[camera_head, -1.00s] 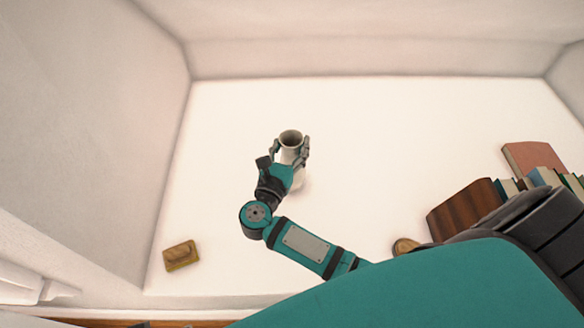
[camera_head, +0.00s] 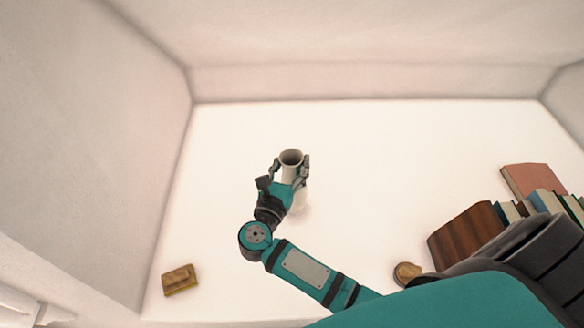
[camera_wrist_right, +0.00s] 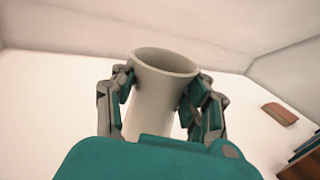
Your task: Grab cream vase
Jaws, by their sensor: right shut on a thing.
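The cream vase (camera_head: 291,158) is a plain cylinder with a dark open mouth, upright over the white surface in the head view. My right gripper (camera_head: 290,170) is shut on it, one finger on each side of its body below the rim. In the right wrist view the vase (camera_wrist_right: 160,95) stands between the two fingers of the gripper (camera_wrist_right: 160,100), and its lower part is hidden behind my wrist. I cannot tell for sure whether its base touches the surface. My left gripper is not in view.
The white surface (camera_head: 400,170) is clear around the vase, with walls behind and at the left. A small tan block (camera_head: 180,280) lies at the front left. A brown box (camera_head: 466,236), several books (camera_head: 545,203) and a small round tan object (camera_head: 406,273) are at the right.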

